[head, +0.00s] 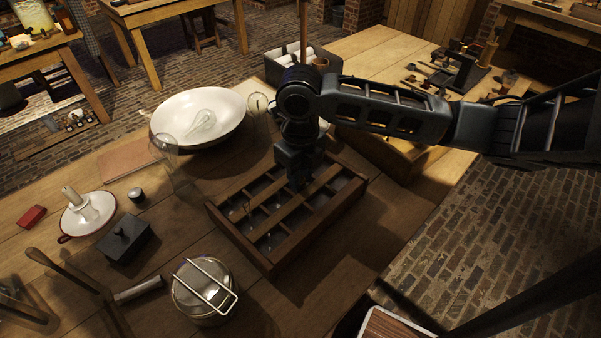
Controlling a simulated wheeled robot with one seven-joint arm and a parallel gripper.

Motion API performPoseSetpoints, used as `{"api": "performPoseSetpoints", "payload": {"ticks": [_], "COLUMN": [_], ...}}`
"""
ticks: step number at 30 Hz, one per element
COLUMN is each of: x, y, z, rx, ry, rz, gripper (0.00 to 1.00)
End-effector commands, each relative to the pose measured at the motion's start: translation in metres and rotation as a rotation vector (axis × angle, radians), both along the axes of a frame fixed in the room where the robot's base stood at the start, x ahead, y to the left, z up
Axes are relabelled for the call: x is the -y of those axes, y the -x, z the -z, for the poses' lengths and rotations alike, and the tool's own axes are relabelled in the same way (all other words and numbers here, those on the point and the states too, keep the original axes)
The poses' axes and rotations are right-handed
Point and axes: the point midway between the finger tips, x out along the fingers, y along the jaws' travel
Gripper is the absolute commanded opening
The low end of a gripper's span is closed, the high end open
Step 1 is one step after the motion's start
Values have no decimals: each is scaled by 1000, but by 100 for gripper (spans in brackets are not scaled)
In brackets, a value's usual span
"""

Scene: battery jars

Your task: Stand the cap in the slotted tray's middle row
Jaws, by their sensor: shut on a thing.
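The slotted tray (277,262) is a dark wooden box with several compartments in rows, set on the table's middle. Small thin pieces stand or lie in some left-hand compartments. My gripper (298,185) points down at the tray's upper right part, its fingertips at or just over the middle slots. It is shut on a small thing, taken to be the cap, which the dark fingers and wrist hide. I cannot tell whether that thing touches the tray floor.
A white basin (198,118) and glass jars (164,146) stand behind-left of the tray. Bare table lies right of the tray.

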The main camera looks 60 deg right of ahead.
Motion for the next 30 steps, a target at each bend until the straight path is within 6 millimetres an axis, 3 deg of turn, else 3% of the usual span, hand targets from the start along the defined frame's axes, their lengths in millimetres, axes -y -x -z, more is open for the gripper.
{"api": "performPoseSetpoints", "payload": {"ticks": [12,13,15,25,30], "x": [1,1,1,1,1], "y": [0,0,0,0,-1], "z": [8,7,6,3,-17], "rx": [0,1,0,1,2], "ry": [1,1,0,0,3], "rz": [0,0,0,1,-1], "gripper": [0,29,36,37,37]}}
